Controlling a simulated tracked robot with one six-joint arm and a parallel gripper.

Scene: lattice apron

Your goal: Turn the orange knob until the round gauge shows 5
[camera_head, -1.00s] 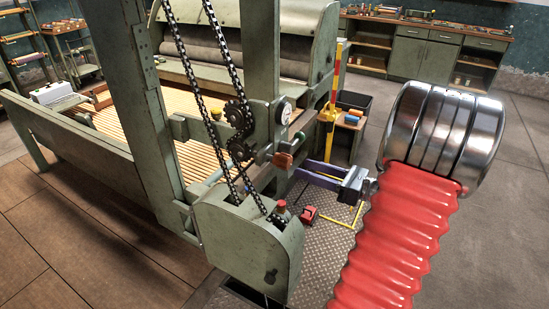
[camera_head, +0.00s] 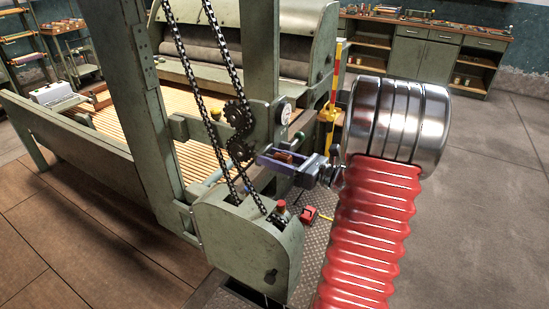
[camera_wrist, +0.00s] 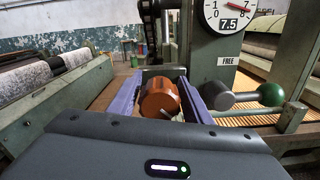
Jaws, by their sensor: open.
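The orange knob (camera_wrist: 160,98) lies between the two purple fingers of my gripper (camera_wrist: 158,92) in the wrist view. A finger stands on each side of it, and the gripper is open. A gap shows at the right; contact on the left cannot be told. In the head view my gripper (camera_head: 286,159) reaches the press frame, and the knob (camera_head: 284,157) shows partly between its fingers. The round gauge (camera_wrist: 229,14) is above and right of the knob, cut by the top edge, with a red needle and a readout of 7.5. It also shows small in the head view (camera_head: 286,113).
A lever with a grey weight (camera_wrist: 213,95) and green ball (camera_wrist: 270,94) is just right of my fingers. A "FREE" label (camera_wrist: 228,61) sits below the gauge. A chain (camera_head: 222,90) and green gear housing (camera_head: 247,243) stand left of my arm. Open floor (camera_head: 480,210) lies right.

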